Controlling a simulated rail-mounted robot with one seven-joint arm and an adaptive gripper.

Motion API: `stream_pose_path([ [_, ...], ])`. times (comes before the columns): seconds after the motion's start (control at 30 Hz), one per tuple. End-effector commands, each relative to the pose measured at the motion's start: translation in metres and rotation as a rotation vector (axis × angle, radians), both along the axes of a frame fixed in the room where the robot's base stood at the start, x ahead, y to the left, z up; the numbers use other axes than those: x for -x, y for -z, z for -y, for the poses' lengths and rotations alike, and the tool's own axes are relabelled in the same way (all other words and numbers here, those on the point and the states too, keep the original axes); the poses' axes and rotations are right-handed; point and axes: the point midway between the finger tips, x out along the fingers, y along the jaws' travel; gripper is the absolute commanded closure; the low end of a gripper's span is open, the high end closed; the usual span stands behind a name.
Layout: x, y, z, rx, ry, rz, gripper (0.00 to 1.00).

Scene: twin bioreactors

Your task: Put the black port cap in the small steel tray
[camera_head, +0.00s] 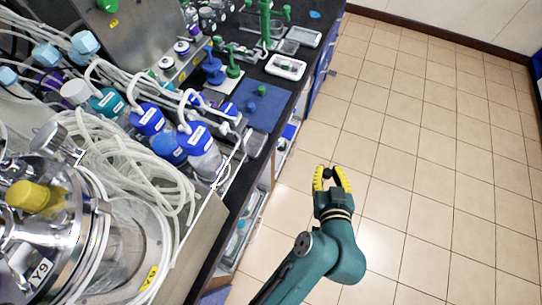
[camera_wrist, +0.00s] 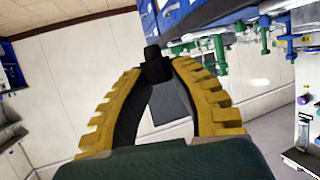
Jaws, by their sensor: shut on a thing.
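My gripper (camera_head: 331,176) is over the tiled floor, to the right of the bench and clear of it. Its yellow-padded fingers are closed on the black port cap (camera_head: 328,172). In the wrist view the cap (camera_wrist: 155,66) sits between the fingertips (camera_wrist: 157,75), its narrower end pointing away from the gripper. Two small shallow trays lie on the black bench top: a pale one (camera_head: 269,68) with small items in it, and a greyer one (camera_head: 318,38) behind it. I cannot tell for sure which is the steel tray.
The bench (camera_head: 232,201) runs along the left. It carries blue-capped bottles (camera_head: 197,139), coiled clear tubing (camera_head: 122,158), a steel vessel (camera_head: 92,240) and a blue mat (camera_head: 257,118). Green stands (camera_head: 265,20) rise near the trays. The floor (camera_head: 430,150) at right is clear.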

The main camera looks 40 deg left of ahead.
Motion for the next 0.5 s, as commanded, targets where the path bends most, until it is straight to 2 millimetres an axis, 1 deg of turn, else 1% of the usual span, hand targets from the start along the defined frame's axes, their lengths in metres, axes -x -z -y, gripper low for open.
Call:
stream_pose_path([
  [0.03,0.001,0.017,-0.011,0.001,-0.105,0.015,0.97],
  [0.1,0.01,0.014,-0.029,0.006,-0.266,0.016,0.97],
  [0.23,0.032,0.006,-0.051,0.007,-0.512,0.01,0.97],
  [0.3,0.043,0.002,-0.058,0.006,-0.601,0.007,0.97],
  [0.4,0.051,-0.003,-0.064,0.004,-0.672,0.002,0.97],
  [0.47,0.052,-0.005,-0.072,0.003,-0.69,0.001,0.97],
  [0.5,0.051,-0.005,-0.08,0.003,-0.695,-0.002,0.97],
])
